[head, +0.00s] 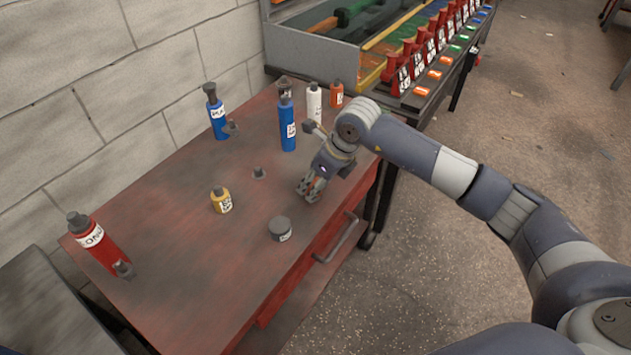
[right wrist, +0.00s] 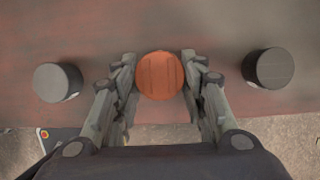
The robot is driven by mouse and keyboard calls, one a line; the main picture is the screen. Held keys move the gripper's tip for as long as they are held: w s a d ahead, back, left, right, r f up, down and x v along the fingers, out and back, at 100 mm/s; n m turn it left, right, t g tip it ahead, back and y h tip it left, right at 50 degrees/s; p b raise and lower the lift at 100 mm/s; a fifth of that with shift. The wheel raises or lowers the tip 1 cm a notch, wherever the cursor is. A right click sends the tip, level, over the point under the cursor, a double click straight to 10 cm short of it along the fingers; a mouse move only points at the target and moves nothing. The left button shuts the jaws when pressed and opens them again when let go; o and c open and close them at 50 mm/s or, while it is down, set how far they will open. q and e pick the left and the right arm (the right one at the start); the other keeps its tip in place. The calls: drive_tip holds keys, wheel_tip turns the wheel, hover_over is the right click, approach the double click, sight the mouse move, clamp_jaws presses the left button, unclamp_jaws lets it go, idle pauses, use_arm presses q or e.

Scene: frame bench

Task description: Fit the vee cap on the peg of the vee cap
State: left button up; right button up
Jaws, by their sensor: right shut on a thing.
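My right gripper (head: 311,187) is low over the right part of the red bench top in the head view. In the right wrist view its fingers (right wrist: 160,78) are shut on a round orange piece (right wrist: 160,75) with faint grooves across its face, which I take to be the vee cap. The fingers mostly hide it in the head view. A small grey stub (head: 259,173) stands on the bench left of the gripper; I cannot tell whether it is the vee cap's peg. My left gripper is not in view.
Blue bottles (head: 288,124) (head: 216,112), a white bottle (head: 314,101) and an orange one (head: 337,95) stand behind. A red bottle (head: 97,244) is at the left. The bench's front left is clear.

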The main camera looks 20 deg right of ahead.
drive_tip(key=shift+f+b, duration=0.7)
drive_tip(key=shift+f, duration=0.2)
drive_tip(key=o, duration=1.2)
drive_tip(key=shift+r, duration=0.1)
drive_tip(key=v, duration=1.2)
